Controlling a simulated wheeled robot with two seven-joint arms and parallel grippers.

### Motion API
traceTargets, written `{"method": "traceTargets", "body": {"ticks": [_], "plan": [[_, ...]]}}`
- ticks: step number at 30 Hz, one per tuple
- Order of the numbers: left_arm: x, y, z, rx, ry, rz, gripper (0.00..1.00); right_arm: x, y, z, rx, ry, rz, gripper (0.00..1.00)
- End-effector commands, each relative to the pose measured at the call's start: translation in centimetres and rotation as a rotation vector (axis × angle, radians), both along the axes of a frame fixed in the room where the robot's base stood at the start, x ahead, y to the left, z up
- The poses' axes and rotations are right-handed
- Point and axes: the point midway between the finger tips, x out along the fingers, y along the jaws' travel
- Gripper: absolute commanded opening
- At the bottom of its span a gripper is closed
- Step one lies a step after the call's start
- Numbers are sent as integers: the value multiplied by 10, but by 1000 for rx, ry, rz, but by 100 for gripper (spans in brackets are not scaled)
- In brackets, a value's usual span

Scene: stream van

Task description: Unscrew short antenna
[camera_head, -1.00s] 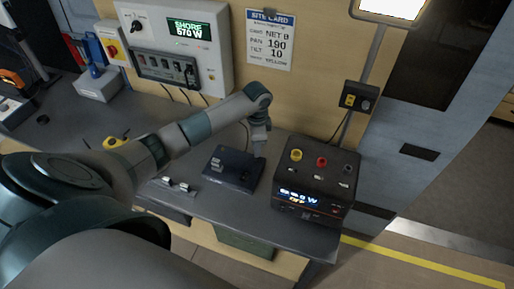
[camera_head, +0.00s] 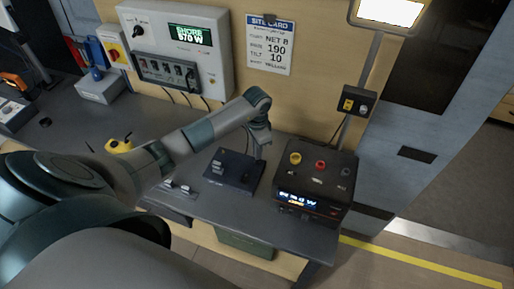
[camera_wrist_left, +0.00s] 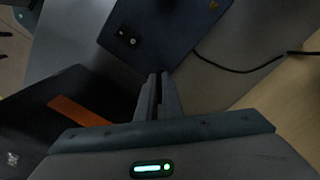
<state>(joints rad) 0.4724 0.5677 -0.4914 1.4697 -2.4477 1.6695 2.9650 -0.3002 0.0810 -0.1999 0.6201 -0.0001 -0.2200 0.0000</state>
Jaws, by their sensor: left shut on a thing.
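My left gripper (camera_head: 261,154) reaches down at the right rear part of a dark blue block (camera_head: 225,182) on the desk. In the left wrist view, the gripper's two fingers (camera_wrist_left: 158,82) are close together, with a thin dark thing between them, apparently the short antenna; the fingers mostly hide it. The blue block (camera_wrist_left: 165,28) lies beyond the fingertips, with small silver fittings (camera_wrist_left: 127,38) and a gold fitting (camera_wrist_left: 214,5) on it. My right gripper is not in view.
A black box (camera_head: 315,178) with yellow, red and dark knobs and a lit display stands right of the block. A yellow item (camera_head: 118,146) lies on the desk at the left. A wall panel (camera_head: 178,50) and a lamp pole (camera_head: 370,65) are behind.

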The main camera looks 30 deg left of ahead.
Motion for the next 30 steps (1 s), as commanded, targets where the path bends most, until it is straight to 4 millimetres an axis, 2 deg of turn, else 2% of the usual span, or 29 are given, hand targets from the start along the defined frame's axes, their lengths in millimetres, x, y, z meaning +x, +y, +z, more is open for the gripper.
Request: {"method": "traceTargets", "body": {"ticks": [5,8,20,30], "plan": [[0,0,0,0,0,1,0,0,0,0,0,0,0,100],[0,0,0,0,0,0,22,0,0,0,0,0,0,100],[0,0,0,0,0,-29,22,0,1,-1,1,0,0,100],[0,1,-1,1,1,-280,22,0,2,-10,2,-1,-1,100]]}}
